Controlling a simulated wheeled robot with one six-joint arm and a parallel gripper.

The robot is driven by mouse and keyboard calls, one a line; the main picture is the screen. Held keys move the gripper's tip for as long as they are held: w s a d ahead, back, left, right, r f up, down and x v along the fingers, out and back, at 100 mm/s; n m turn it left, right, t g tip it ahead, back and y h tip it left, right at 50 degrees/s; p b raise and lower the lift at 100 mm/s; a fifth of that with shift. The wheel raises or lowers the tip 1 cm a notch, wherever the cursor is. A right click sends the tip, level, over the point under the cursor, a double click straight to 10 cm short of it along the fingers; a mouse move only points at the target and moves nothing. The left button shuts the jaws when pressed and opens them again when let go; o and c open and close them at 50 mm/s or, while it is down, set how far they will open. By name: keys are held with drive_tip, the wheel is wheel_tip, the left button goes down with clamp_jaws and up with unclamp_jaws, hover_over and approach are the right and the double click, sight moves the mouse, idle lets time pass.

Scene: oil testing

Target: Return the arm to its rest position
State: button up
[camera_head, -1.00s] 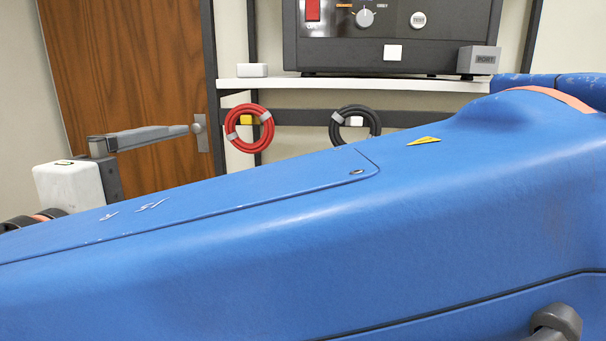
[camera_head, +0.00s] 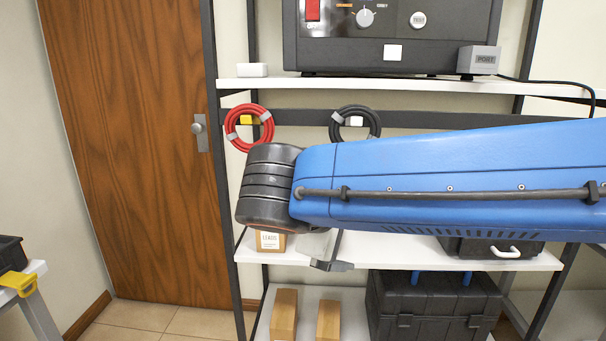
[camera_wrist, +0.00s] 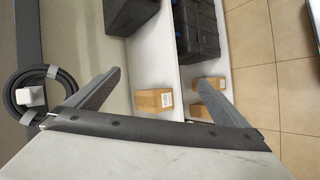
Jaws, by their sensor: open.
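My blue arm crosses the right half of the head view, with its dark joint in front of the shelf rack. My gripper (camera_wrist: 158,78) shows in the wrist view with two grey fingers spread wide and nothing between them. In the head view only a small grey part of it (camera_head: 331,264) shows below the arm, in front of the lower shelf. The rest of the gripper is hidden behind the arm.
A shelf rack holds a dark test unit (camera_head: 390,45), a red cable coil (camera_head: 232,128), a black cable coil (camera_head: 338,130), a labelled carton (camera_head: 270,242) and black cases (camera_head: 425,310). A wooden door (camera_head: 125,140) stands left. Tiled floor (camera_wrist: 262,75) is clear.

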drive_tip(key=s+d+f+m+g+y, duration=0.1)
drive_tip(key=s+d+f+m+g, duration=0.1)
drive_tip(key=d+f, duration=0.3)
drive_tip(key=s+d+f+m+g+y, duration=0.1)
drive_tip(key=s+d+f+g, duration=0.15)
drive_tip(key=d, duration=0.55)
drive_tip(key=s+d+f+m+y, duration=0.4)
drive_tip(key=s+d+f+m, duration=0.2)
drive_tip(key=f, duration=0.5)
drive_tip(key=shift+s+d+m, duration=0.35)
drive_tip(key=shift+s+m, duration=0.8)
drive_tip(key=shift+m, duration=0.15)
drive_tip(key=shift+t, duration=0.25)
